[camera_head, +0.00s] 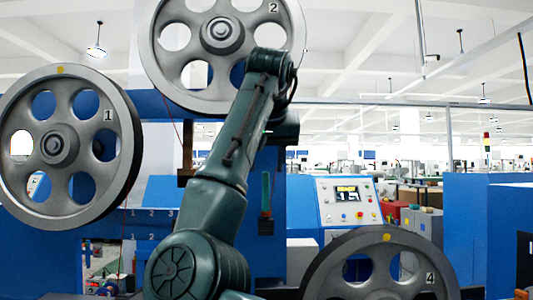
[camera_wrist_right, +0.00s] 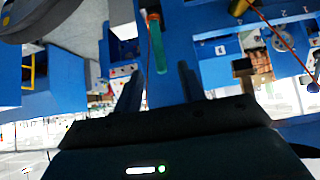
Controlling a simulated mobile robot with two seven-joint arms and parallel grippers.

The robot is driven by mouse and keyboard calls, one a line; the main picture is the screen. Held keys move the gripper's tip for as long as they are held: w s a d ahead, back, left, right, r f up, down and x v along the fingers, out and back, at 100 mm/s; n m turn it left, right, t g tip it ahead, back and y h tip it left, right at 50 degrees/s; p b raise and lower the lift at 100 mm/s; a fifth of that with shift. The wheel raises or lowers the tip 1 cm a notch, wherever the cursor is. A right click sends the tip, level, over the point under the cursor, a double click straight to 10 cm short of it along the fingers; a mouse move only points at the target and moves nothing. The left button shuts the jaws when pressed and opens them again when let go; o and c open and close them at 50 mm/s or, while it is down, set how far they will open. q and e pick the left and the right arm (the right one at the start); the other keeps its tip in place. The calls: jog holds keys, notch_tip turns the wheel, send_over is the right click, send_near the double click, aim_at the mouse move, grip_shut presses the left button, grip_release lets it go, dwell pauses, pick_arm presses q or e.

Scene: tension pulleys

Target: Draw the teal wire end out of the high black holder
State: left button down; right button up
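The teal wire end (camera_head: 266,190) shows as an upright teal bar in front of the blue machine, right of my forearm. Its lower end sits in a small black holder (camera_head: 266,227). In the right wrist view, which is upside down, the teal bar (camera_wrist_right: 161,86) lies between and beyond the fingers, apart from them. My right gripper (camera_wrist_right: 160,72) is open and empty there. In the head view my right arm reaches up in front of wheel 2, and the fingers are hidden or too dark to make out. My left gripper is not in view.
Grey spoked wheels marked 1 (camera_head: 88,145), 2 (camera_head: 190,12) and 4 (camera_head: 405,262) surround the workspace. A control panel (camera_head: 348,203) stands right of the teal bar. A brown post (camera_head: 187,150) is left of my arm. A thin red wire (camera_wrist_right: 150,60) runs beside the teal bar.

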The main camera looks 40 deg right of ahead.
aim_at(266, 179)
jog(key=shift+x, duration=3.45)
jog(key=shift+r, duration=0.1)
grip_shut()
